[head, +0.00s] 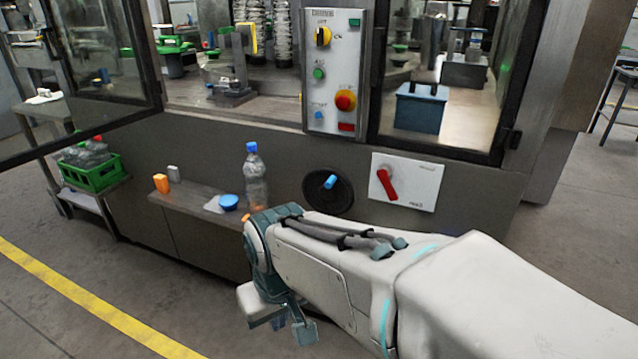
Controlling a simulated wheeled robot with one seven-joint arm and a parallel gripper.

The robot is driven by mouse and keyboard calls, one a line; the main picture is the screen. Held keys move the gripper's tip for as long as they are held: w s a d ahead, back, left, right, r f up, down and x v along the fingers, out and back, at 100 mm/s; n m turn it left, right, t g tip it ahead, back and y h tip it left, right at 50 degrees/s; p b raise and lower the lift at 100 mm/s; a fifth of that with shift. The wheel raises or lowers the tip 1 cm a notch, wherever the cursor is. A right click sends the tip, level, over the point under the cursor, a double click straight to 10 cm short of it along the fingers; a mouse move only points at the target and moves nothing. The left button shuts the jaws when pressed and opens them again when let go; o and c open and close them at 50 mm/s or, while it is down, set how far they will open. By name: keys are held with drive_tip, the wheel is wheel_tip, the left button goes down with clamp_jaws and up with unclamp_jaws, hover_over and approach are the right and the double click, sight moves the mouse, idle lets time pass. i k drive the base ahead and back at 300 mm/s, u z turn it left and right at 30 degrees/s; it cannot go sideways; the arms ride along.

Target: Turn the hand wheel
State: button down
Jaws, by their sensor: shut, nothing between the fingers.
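The hand wheel (328,193) is a black disc with a blue handle (329,182) on the machine's front panel. My arm reaches in from the lower right, below and in front of the wheel. My gripper (290,326) hangs low at the end of the arm, left of the wheel and apart from it. It is shut and empty. The arm hides part of the shelf and lower panel, but the wheel itself is almost fully in view.
A red rotary switch (386,183) sits right of the wheel. A clear bottle (255,178), a blue lid (229,202) and an orange item (161,183) stand on the shelf (185,197) to the left. Above is a control panel (334,75). Floor at lower left is clear.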

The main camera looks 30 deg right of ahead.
sight(327, 190)
drive_tip(key=z, duration=0.6)
drive_tip(key=i, duration=0.95)
drive_tip(key=u, duration=0.45)
